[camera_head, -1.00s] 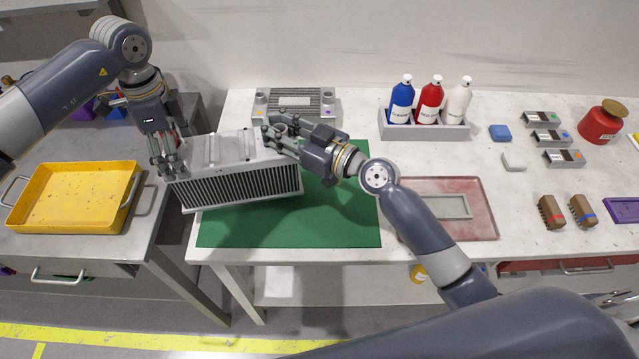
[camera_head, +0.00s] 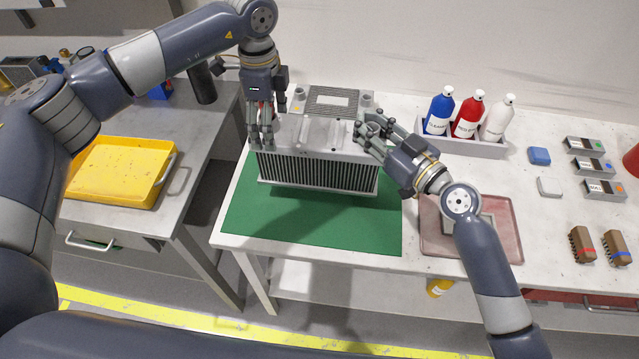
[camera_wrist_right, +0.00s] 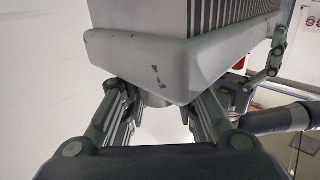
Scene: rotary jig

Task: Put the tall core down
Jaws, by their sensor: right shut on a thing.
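The tall core (camera_head: 318,172) is a silver finned block with a smooth grey top, upright over the green mat (camera_head: 255,212). A shadow falls on the mat in front of it; whether its base touches the mat is hard to tell. My right gripper (camera_head: 368,140) is shut on the core's right end near the top. In the right wrist view its fingers (camera_wrist_right: 165,115) close on the core's smooth end part (camera_wrist_right: 155,65). My left gripper (camera_head: 261,137) has its fingers on the core's upper left end and appears shut on it.
A grey fixture (camera_head: 333,99) stands behind the core. A bottle rack (camera_head: 460,143) is at the back right, and a reddish tray (camera_head: 440,238) lies right of the mat. A yellow tray (camera_head: 115,188) sits on the left table. The mat's front part is clear.

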